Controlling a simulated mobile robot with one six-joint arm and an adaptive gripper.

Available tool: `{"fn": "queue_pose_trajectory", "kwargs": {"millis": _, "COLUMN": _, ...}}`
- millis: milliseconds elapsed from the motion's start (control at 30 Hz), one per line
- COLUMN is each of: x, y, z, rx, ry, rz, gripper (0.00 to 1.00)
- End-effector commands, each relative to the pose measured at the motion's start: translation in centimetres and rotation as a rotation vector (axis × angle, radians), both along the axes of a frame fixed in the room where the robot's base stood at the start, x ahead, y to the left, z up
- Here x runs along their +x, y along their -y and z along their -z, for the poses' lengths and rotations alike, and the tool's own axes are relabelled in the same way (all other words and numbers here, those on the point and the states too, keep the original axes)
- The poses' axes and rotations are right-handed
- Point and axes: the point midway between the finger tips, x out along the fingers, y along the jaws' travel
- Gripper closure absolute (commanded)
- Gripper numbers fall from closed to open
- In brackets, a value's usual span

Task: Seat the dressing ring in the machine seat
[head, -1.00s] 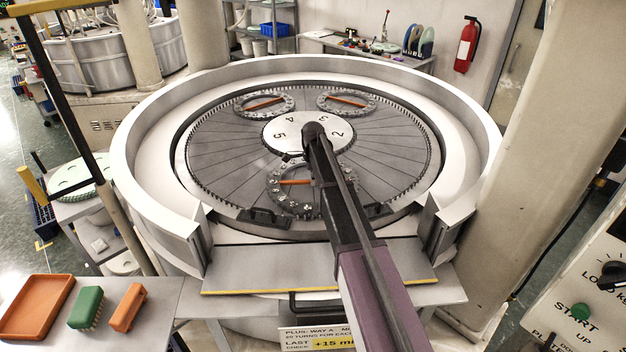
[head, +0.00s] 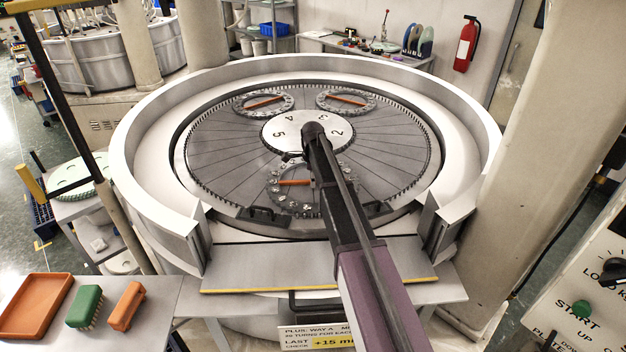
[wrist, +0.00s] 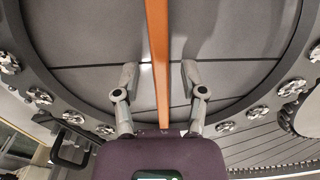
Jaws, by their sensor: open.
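The nearest dressing ring (head: 283,203) lies flat on the grey lapping plate (head: 215,155), partly hidden by my arm. An orange bar (head: 293,183) spans it. In the wrist view the bar (wrist: 157,40) runs between the two fingers of my gripper (wrist: 160,72), which is open. A gap shows on each side of the bar, so the fingers straddle it without gripping. The ring's dark rim (wrist: 60,95) with bright round studs curves around the fingers. In the head view my arm hides most of the gripper. I cannot make out a distinct machine seat under the ring.
Two similar rings with orange bars lie at the back left (head: 263,103) and back right (head: 346,102). A numbered white disc (head: 285,128) is at the centre. A high white rim (head: 150,165) surrounds the plate, open in front. Black brackets (head: 262,215) stand near the ring.

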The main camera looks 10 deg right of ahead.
Motion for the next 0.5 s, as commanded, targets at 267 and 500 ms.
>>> {"fn": "queue_pose_trajectory", "kwargs": {"millis": 267, "x": 0.0, "y": 0.0, "z": -0.2, "rx": 0.000, "ry": 0.000, "rz": 0.000, "gripper": 0.46}}
{"fn": "queue_pose_trajectory", "kwargs": {"millis": 500, "x": 0.0, "y": -0.1, "z": -1.4, "rx": 0.000, "ry": 0.000, "rz": -0.001, "gripper": 0.46}}
